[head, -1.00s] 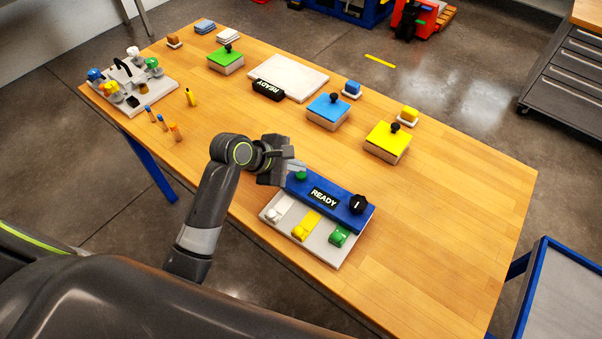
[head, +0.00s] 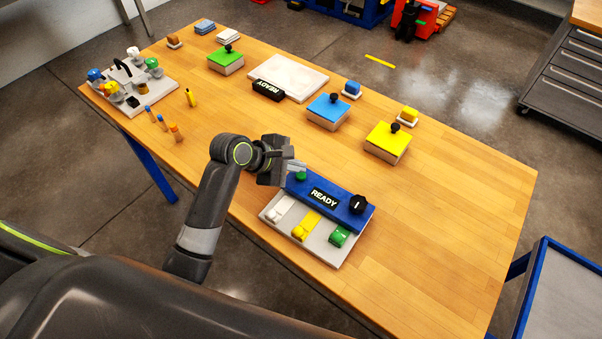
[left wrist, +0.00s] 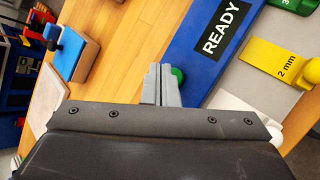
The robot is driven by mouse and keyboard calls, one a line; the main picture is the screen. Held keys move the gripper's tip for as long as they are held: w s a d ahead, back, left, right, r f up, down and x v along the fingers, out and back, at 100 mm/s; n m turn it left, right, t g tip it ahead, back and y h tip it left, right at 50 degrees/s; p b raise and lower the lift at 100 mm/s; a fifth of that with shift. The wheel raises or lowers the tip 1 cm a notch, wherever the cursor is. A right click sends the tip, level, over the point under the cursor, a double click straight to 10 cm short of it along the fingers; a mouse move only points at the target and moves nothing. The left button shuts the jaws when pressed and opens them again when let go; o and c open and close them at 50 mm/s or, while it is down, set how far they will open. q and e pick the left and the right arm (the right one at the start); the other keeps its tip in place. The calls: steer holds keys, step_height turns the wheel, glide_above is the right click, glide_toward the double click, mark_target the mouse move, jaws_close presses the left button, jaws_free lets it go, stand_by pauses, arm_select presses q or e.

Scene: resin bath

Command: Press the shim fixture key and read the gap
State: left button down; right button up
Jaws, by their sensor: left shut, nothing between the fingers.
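The shim fixture (head: 275,228) is a light grey plate with a blue bar (head: 335,208) along its far side. A black display on the bar (head: 324,198) reads READY. White (head: 281,211), yellow (head: 306,226) and green (head: 338,237) shims lie on the plate; the yellow one reads 2 mm in the left wrist view (left wrist: 281,61). My left gripper (head: 299,166) is shut and empty, its tips at the green key (left wrist: 178,75), partly hiding it. Contact is unclear. My right gripper is out of view.
Green (head: 226,58), blue (head: 328,107) and yellow (head: 388,138) lidded boxes with black knobs stand farther back. A white board (head: 300,78) with another READY display (head: 268,89) lies among them. A rack plate (head: 150,98) stands far left. The table's right part is clear.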

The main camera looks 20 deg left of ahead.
mark_target(297, 178)
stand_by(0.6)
arm_select(q)
steer(key=shift+f+p, duration=0.3)
steer(key=shift+p, duration=0.1)
steer(key=shift+f, duration=0.1)
steer(key=shift+f, duration=0.55)
stand_by(0.6)
steer(key=shift+r, duration=0.1)
steer(key=shift+r+p, duration=0.85)
steer(key=shift+p, duration=0.65)
step_height(297, 178, up, 5)
steer(key=p, duration=0.6)
steer(key=shift+p, duration=0.4)
